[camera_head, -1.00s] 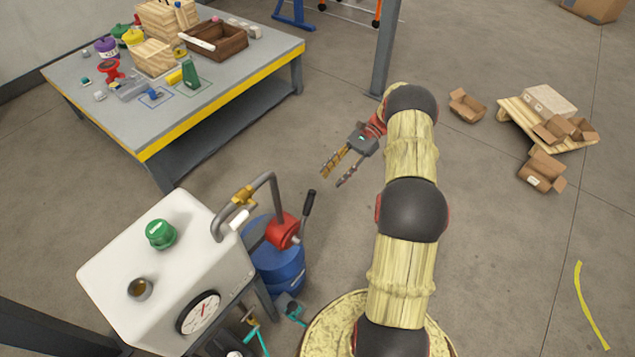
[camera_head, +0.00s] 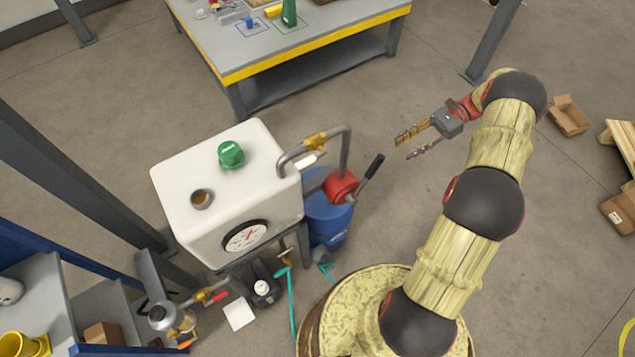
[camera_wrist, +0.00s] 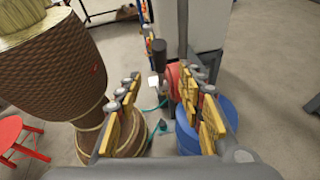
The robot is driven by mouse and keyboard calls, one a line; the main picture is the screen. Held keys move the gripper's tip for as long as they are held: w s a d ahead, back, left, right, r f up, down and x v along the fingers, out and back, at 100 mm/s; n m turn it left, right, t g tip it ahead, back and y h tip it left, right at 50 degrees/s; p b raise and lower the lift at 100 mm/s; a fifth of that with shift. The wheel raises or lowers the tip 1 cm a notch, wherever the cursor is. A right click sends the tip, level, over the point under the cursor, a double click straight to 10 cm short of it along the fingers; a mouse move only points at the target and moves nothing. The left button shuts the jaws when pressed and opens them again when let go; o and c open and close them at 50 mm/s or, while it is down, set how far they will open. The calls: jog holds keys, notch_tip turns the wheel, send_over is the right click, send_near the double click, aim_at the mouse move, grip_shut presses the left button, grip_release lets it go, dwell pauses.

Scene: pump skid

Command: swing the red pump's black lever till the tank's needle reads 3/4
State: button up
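The red pump (camera_head: 341,187) sits on a blue drum (camera_head: 328,222), beside the white tank (camera_head: 222,187). Its black lever (camera_head: 371,167) slants up and to the right. The tank's round gauge (camera_head: 245,236) faces front; its red needle points up and slightly right, but the scale is too small to read. My gripper (camera_head: 403,145) is open and empty, to the right of the lever and apart from it. In the wrist view the lever's black grip (camera_wrist: 159,50) shows ahead, between my spread fingers (camera_wrist: 168,92), with the red pump (camera_wrist: 174,80) behind the right finger.
A pipe with a yellow fitting (camera_head: 317,141) arches from tank to pump. A grey workbench (camera_head: 240,55) stands behind. A blue-framed shelf (camera_head: 62,290) is at lower left. Cardboard boxes (camera_head: 570,116) lie at right. Floor between bench and pump is clear.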

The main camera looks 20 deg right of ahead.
jog(key=n+h+b, duration=0.1)
send_near(383, 156)
jog(key=w+a+r, duration=0.1)
jog(key=w+a, duration=0.2)
jog(key=a+r+n+g+h, duration=0.1)
jog(key=a+r, duration=0.3)
jog(key=s+a+n+t+h+b, duration=0.1)
jog(key=s+a+n+h+b, duration=0.15)
jog(key=a, duration=0.35)
jog(key=s+f+n+t+h, duration=0.1)
jog(key=f+h, duration=0.1)
jog(key=s+d+f+n+t+h, duration=0.1)
jog(key=f+h, duration=0.1)
jog(key=f, duration=0.1)
jog(key=s+f+n+h, duration=0.1)
jog(key=s+f+h, duration=0.1)
jog(key=f, duration=0.1)
jog(key=shift+d+t, duration=0.35)
jog(key=shift+t, duration=0.05)
jog(key=shift+w+d+f+n+t+h, duration=0.2)
jog(key=shift+w+d+n+h, duration=0.15)
jog(key=shift+d, duration=0.2)
jog(key=shift+w+d+f+n+t+h, duration=0.1)
jog(key=shift+w+d+f+n+t, duration=0.1)
jog(key=shift+w+d, duration=0.5)
jog(key=shift+f, duration=0.25)
jog(key=shift+b+x, duration=1.25)
jog(key=shift+x, duration=2.35)
jog(key=shift+w, duration=0.1)
jog(key=shift+c, duration=0.8)
